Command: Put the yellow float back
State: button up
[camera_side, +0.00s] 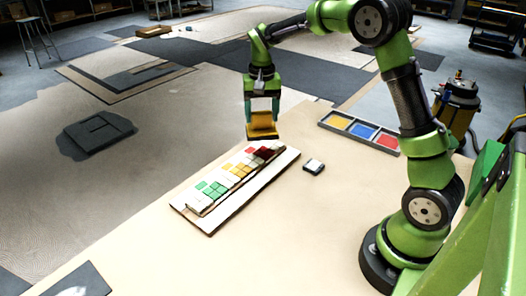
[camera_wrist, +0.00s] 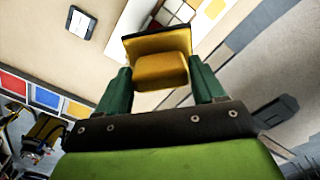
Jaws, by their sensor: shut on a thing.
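My gripper (camera_side: 262,106) is shut on the yellow float (camera_side: 262,126) and holds it in the air above the far end of the mosaic panel (camera_side: 182,205). In the wrist view the float (camera_wrist: 160,72) sits between my two teal fingers, with its dark-edged plate facing away from me. The grey rack (camera_side: 322,124) stands to the right of my gripper. It shows a yellow field (camera_side: 339,122), a blue field (camera_side: 363,131) and a red field (camera_side: 388,141) in a row. In the wrist view the yellow field (camera_wrist: 77,110) is at the lower left.
The panel carries green, white, yellow and dark red tiles (camera_side: 236,174). A small dark block with a pale top (camera_side: 314,166) lies between panel and rack; it also shows in the wrist view (camera_wrist: 80,22). The table (camera_side: 300,215) is otherwise clear near the front.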

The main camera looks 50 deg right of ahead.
jog(key=s+a+n, duration=0.4)
jog(key=s+a, duration=0.1)
jog(key=a, duration=0.7)
jog(key=s+a+n, duration=0.3)
jog(key=s+a, duration=0.2)
jog(key=a, duration=0.7)
jog(key=shift+n, duration=0.9)
jog(key=shift+s+a+f, duration=0.25)
jog(key=shift+s+f, duration=0.45)
jog(key=shift+f, duration=1)
jog(key=shift+s+a+f, duration=0.3)
jog(key=shift+s+f, duration=0.4)
jog(key=shift+f, duration=1.05)
jog(key=shift+s+a+f, duration=0.25)
jog(key=shift+s+f, duration=0.45)
jog(key=shift+f, duration=1)
jog(key=shift+f, duration=0.15)
jog(key=o, duration=0.9)
jog(key=shift+o, duration=0.2)
